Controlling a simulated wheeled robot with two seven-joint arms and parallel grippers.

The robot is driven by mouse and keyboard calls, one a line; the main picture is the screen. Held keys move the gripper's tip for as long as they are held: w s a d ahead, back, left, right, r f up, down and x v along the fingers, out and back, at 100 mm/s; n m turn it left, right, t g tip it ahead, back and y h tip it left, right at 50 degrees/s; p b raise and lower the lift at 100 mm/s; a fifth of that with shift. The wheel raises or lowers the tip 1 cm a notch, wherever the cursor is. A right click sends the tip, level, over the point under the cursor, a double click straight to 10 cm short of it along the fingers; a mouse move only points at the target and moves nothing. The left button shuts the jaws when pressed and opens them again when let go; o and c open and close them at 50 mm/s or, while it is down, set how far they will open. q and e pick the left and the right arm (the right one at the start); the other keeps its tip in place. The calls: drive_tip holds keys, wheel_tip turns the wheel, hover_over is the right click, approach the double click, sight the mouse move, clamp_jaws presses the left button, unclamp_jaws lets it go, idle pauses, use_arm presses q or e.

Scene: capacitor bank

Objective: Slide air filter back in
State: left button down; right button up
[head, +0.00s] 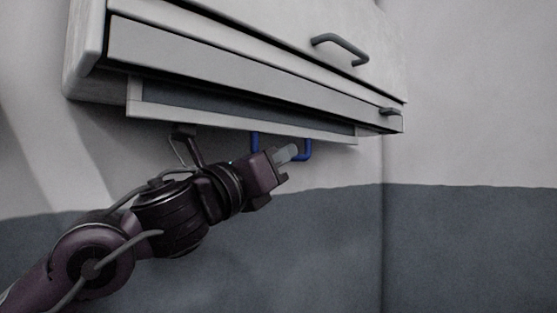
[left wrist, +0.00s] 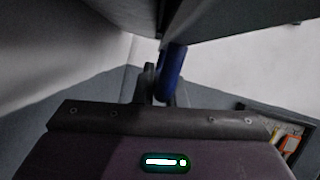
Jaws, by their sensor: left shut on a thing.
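The air filter (head: 240,107) is a flat tray with a light rim and dark inside, sticking out below the front of the grey cabinet (head: 250,72). A blue U-shaped handle (head: 307,150) hangs from its underside. My left gripper (head: 286,156) is at the handle, below the filter. In the left wrist view the fingers (left wrist: 161,88) are shut around a blue bar of the handle (left wrist: 173,72). The fingers hide part of the handle. My right gripper is in neither view.
The cabinet has a dark grey pull handle (head: 340,47) and a smaller latch (head: 390,112) at its right. The wall behind is light above and blue-grey below (head: 450,245). Orange items (left wrist: 290,140) show at the lower right of the left wrist view.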

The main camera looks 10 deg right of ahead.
use_arm(q)
drive_tip(key=c, duration=1.5)
unclamp_jaws()
drive_tip(key=shift+a+f, duration=0.15)
drive_tip(key=b+v, duration=0.4)
drive_tip(key=v, duration=0.3)
drive_tip(key=shift+s+a, duration=0.2)
